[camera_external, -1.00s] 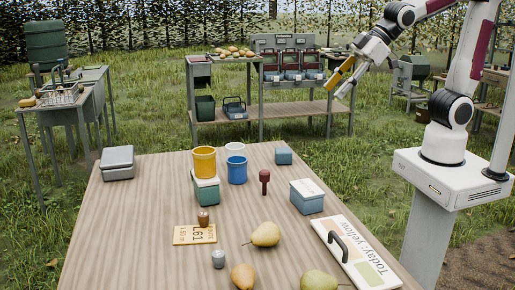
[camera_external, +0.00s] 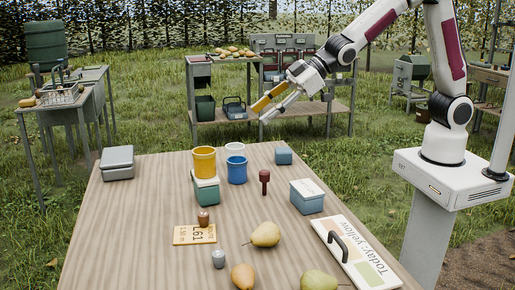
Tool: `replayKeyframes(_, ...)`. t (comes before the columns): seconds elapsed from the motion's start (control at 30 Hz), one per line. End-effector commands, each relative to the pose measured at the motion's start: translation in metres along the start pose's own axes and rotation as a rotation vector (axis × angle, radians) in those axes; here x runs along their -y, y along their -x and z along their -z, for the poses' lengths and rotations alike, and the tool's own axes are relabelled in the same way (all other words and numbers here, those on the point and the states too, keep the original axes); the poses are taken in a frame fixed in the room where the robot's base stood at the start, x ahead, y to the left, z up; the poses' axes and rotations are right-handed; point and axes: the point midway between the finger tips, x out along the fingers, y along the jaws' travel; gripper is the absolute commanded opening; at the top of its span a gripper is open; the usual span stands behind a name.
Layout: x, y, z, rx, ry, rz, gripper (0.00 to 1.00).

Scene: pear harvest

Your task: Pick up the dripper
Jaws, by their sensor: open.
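A dark red, upright piece with a wide head and a thin stem (camera_external: 264,181) stands on the wooden table; it looks most like the dripper, but I cannot tell for sure. A small brown-topped piece (camera_external: 203,217) stands on a yellow card, and a small grey piece (camera_external: 218,259) stands nearer the front. My gripper (camera_external: 263,113) is open and empty, in the air above the far edge of the table. It points down and left, well apart from all these objects.
A yellow cup (camera_external: 204,161) on a teal box (camera_external: 206,192), a blue cup (camera_external: 237,170) and a white cup (camera_external: 235,149) stand left of the red piece. A teal box (camera_external: 307,197), a sign board (camera_external: 355,252) and pears (camera_external: 265,234) are nearby. The table's left front is clear.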

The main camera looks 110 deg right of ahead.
Motion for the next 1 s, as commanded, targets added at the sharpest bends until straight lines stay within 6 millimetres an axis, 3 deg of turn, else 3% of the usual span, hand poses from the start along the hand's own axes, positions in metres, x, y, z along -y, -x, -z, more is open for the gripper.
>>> replayKeyframes(0.47, 0.015, -0.098, -0.007, -0.102, 0.031, 0.088, 0.41)
replayKeyframes(1.0, 0.048, -0.191, -0.047, -0.215, 0.035, 0.234, 0.41)
